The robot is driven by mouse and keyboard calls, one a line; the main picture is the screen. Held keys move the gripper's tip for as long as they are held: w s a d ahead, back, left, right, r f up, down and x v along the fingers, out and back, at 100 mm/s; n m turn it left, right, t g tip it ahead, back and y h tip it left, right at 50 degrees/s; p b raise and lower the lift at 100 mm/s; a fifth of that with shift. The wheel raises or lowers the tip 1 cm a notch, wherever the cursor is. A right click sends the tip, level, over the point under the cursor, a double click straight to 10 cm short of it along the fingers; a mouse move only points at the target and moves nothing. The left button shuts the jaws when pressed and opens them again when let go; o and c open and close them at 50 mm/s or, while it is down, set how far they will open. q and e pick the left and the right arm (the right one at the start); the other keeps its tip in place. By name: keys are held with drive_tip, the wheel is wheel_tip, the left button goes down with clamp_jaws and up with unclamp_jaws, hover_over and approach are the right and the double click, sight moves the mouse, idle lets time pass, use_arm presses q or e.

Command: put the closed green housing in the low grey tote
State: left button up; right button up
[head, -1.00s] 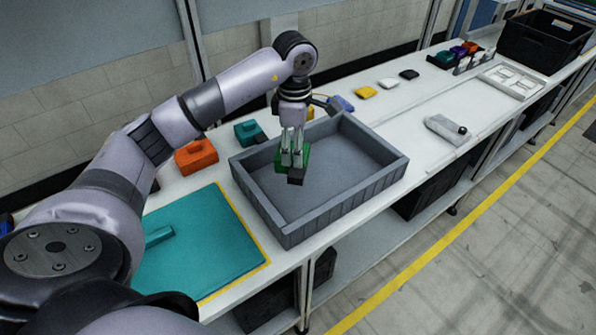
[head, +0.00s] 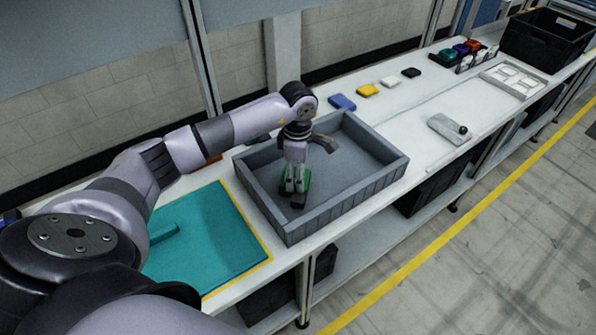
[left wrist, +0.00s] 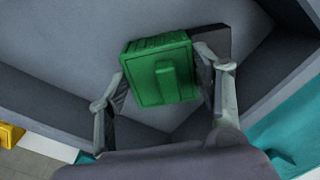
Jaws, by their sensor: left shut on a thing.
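The green housing (head: 287,186) is between the fingers of my left gripper (head: 295,190), inside the low grey tote (head: 340,205), near its left end. In the left wrist view the housing (left wrist: 160,70) shows a closed green face with a raised rib, and the fingers of my left gripper (left wrist: 166,88) are on both sides of it. A dark part shows beside the housing there. Whether the housing touches the tote floor I cannot tell. My right gripper is not in view.
A teal mat (head: 205,240) with a teal bar lies left of the tote. Blue (head: 342,102), yellow (head: 368,90) and black (head: 411,73) pieces lie behind it. A grey fixture (head: 449,128) stands to the right. A black crate (head: 546,40) is at the far end.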

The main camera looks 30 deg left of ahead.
use_arm(q)
drive_tip(key=o, duration=0.8)
drive_tip(key=shift+f, duration=0.1)
drive_tip(key=o, duration=0.5)
drive_tip(key=shift+r, duration=0.65)
wheel_tip(320, 180, up, 11)
drive_tip(key=b, duration=0.3)
